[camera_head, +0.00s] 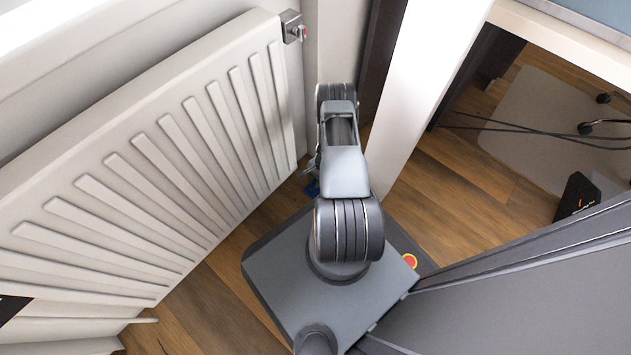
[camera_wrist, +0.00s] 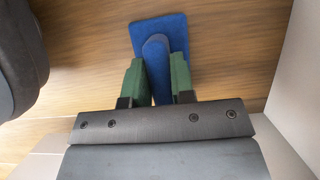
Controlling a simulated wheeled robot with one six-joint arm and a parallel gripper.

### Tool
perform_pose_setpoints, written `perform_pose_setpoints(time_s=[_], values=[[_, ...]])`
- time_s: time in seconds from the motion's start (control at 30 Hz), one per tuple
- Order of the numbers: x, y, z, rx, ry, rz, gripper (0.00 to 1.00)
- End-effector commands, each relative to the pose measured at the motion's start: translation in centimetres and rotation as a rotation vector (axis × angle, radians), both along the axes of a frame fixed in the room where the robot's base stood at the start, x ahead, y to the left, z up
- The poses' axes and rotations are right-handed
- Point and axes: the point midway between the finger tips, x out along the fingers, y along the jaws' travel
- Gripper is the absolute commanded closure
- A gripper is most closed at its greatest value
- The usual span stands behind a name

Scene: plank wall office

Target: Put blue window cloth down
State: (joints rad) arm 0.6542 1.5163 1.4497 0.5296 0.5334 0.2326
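The blue window cloth (camera_wrist: 176,29) shows in the wrist view as a flat blue pad with a raised, rounded blue part running back between my fingers. My gripper (camera_wrist: 157,75) has green fingers on both sides of that raised part, and they appear to press against it. The wood floor is behind the cloth; I cannot tell whether the cloth touches it. My arm hides most of the gripper there.
A white radiator (camera_head: 150,170) fills the left of the head view. A white post (camera_head: 425,75) stands right of my arm, with a desk (camera_head: 560,40) beyond it. Cables and a black box (camera_head: 577,195) are under the desk. Narrow wood floor (camera_head: 215,300) shows beside my base.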

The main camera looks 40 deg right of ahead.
Motion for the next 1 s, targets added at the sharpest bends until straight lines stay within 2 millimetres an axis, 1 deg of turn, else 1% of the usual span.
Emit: perform_pose_setpoints(time_s=[0.03,0.27,0.47,0.57,0.67,1.0], values=[[0.0,0.0,0.0,0.0,0.0,0.0,0.73],[0.0,0.0,0.0,0.0,0.0,0.0,0.52],[0.0,0.0,0.0,0.0,0.0,0.0,0.52],[0.0,0.0,0.3,0.0,0.0,0.0,0.52],[0.1,-0.4,1.6,0.0,-0.001,-0.001,0.52],[0.5,-2.8,7.6,-0.001,-0.002,-0.002,0.52]])
